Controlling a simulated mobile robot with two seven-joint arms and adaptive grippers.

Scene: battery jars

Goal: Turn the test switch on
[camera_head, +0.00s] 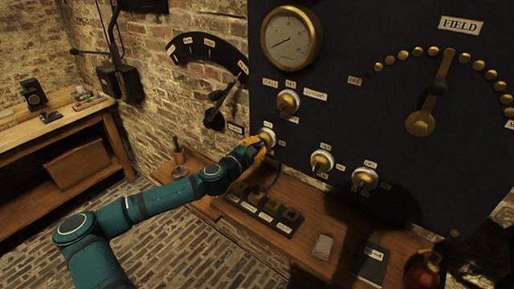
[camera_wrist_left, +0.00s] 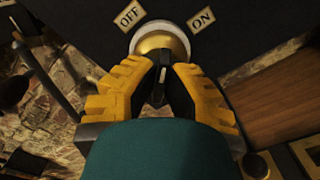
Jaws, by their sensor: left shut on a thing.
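A round switch with a white rim and brass dome (camera_head: 266,135) sits at the lower left of the dark panel; its name label is too small to read. In the left wrist view the same switch (camera_wrist_left: 160,39) has an OFF label (camera_wrist_left: 129,14) on the left and an ON label (camera_wrist_left: 201,19) on the right. My left gripper (camera_head: 257,147) is at this switch. Its yellow fingers (camera_wrist_left: 162,82) are shut on the small dark lever (camera_wrist_left: 162,73) below the dome. I cannot tell which way the lever is set. My right gripper is not in view.
Other brass switches (camera_head: 288,102), (camera_head: 321,160) and (camera_head: 364,179) are on the panel nearby, with a gauge (camera_head: 291,38) and a FIELD dial arm (camera_head: 433,92). A wooden shelf (camera_head: 300,240) below holds a row of dark blocks (camera_head: 265,207) and a red jar (camera_head: 424,272).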

